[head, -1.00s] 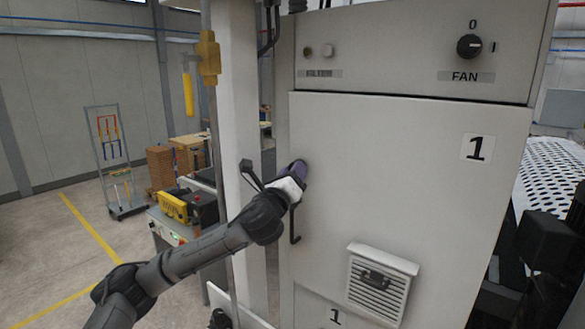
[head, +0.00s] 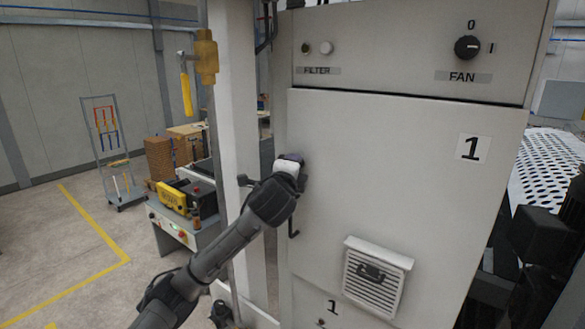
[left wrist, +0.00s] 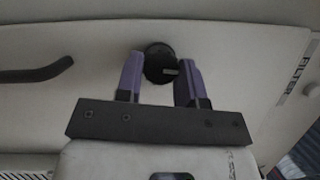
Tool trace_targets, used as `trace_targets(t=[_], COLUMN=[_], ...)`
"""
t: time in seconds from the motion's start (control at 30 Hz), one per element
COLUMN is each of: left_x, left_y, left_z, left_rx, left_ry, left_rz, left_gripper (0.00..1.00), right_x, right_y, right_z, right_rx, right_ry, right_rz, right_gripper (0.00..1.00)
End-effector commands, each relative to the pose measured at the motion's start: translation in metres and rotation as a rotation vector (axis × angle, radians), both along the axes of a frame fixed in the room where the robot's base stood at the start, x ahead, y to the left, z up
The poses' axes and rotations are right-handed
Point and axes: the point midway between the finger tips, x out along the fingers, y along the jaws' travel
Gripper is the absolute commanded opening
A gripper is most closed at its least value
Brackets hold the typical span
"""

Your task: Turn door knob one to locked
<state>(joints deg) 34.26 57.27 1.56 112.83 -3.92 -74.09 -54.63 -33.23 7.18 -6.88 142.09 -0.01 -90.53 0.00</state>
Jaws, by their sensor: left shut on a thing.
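Door knob one (left wrist: 158,62) is a black round knob with a pale mark, seen in the left wrist view on the cabinet's pale door (head: 400,170), which bears a "1" label. My left gripper (left wrist: 162,75) has its purple fingers on either side of the knob and is shut on it. In the head view my left gripper (head: 290,162) is at the door's left edge, and its own body hides the knob there. I cannot read the knob's locked or unlocked marking. My right gripper is not in view.
A black bent door handle (head: 293,229) hangs just below my left gripper; it also shows in the left wrist view (left wrist: 38,72). A vent grille (head: 375,275) juts from the lower door. The fan knob (head: 467,47) is above. A white post (head: 232,110) stands close left.

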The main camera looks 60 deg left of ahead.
Motion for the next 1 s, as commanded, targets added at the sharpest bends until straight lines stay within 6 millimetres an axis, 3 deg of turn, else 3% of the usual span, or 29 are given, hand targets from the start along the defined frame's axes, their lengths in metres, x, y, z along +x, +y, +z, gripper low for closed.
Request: trace_targets(t=[0.4, 0.93, 0.97, 1.0], left_x=[0.0002, 0.0001, 0.0001, 0.0001], left_y=[-0.0001, 0.0002, 0.0002, 0.0002], left_z=[0.0014, 0.0013, 0.0013, 0.0013], left_rx=[-0.145, -0.164, -0.163, -0.163], left_ry=[-0.059, -0.067, -0.067, -0.067], left_rz=[0.000, 0.001, 0.001, 0.001], left_gripper=[0.12, 0.12, 0.36, 0.40], right_x=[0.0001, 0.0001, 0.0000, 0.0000], right_y=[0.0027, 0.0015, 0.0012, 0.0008], right_z=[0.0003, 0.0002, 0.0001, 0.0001], right_rx=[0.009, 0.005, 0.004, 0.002], right_ry=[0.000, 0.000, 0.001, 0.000], right_rz=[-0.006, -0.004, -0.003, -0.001], right_gripper=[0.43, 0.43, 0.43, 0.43])
